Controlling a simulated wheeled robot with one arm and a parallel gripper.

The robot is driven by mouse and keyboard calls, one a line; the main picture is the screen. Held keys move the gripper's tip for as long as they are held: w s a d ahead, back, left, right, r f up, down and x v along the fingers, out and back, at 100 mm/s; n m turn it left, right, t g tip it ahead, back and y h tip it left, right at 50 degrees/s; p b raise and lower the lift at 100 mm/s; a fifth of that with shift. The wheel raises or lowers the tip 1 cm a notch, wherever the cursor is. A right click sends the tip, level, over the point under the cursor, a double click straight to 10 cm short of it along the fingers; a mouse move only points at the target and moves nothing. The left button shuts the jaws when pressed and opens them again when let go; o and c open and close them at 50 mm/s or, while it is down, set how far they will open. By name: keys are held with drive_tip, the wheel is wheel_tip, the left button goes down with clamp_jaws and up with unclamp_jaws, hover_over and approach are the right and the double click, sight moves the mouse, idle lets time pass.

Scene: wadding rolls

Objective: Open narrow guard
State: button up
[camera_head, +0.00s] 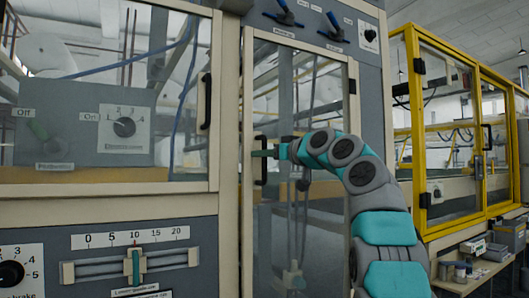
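The narrow guard (315,110) is a tall glazed door in a beige frame at the middle of the view. It looks shut, flush with its frame. Its black handle (260,161) is on the door's left edge, and a black hinge shows at its upper right. My gripper (266,153) is at the handle, at the end of my teal and grey arm, which comes in from the lower right. The gripper is small in the view, and I cannot tell whether its fingers are closed around the handle. My arm hides part of the door's right side.
A wide glazed guard (185,150) with its own black handle (206,100) is to the left. Blue-handled levers (287,14) are above the narrow guard. A slider panel (133,262) is at lower left. A yellow-framed glazed enclosure (412,130) and a shelf with boxes (478,248) stand at right.

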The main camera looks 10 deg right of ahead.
clamp_jaws()
idle(1.4)
